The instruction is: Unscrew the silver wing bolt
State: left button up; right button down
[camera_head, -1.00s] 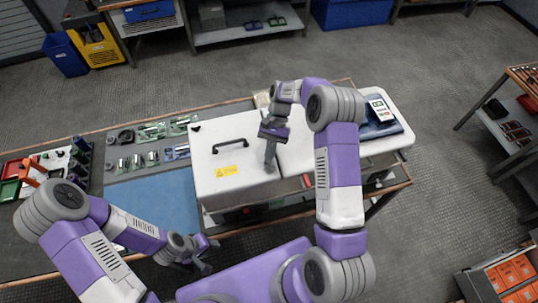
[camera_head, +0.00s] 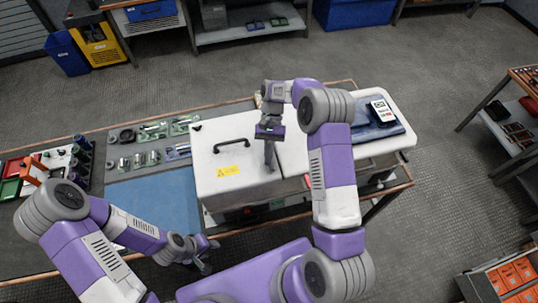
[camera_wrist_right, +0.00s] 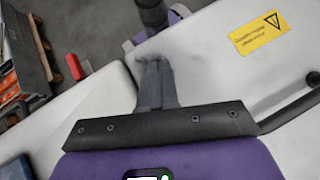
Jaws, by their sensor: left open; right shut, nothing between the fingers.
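I cannot make out the silver wing bolt in either view. The white cabinet (camera_head: 215,160) has a black handle and a yellow warning label (camera_head: 233,171) on its lid. My right gripper (camera_head: 269,170) points down at the right part of this lid, near the seam. Its fingers are shut and empty, and in the right wrist view the fingertips (camera_wrist_right: 153,66) are together over the white lid surface. I cannot tell whether they touch it. My left gripper (camera_head: 212,256) is open and empty in front of the cabinet, low near the bench's front edge.
A blue mat (camera_head: 155,200) lies left of the cabinet, with small parts in bags (camera_head: 152,131) behind it. Red and green bins (camera_head: 10,189) stand at the far left. A meter (camera_head: 381,110) on a blue case sits at the right.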

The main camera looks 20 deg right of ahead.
jog(key=shift+s+a+f, duration=0.1)
jog(key=shift+a+f, duration=0.05)
jog(key=shift+f, duration=0.1)
dwell(1.4)
jog(key=shift+s, duration=0.2)
dwell(0.3)
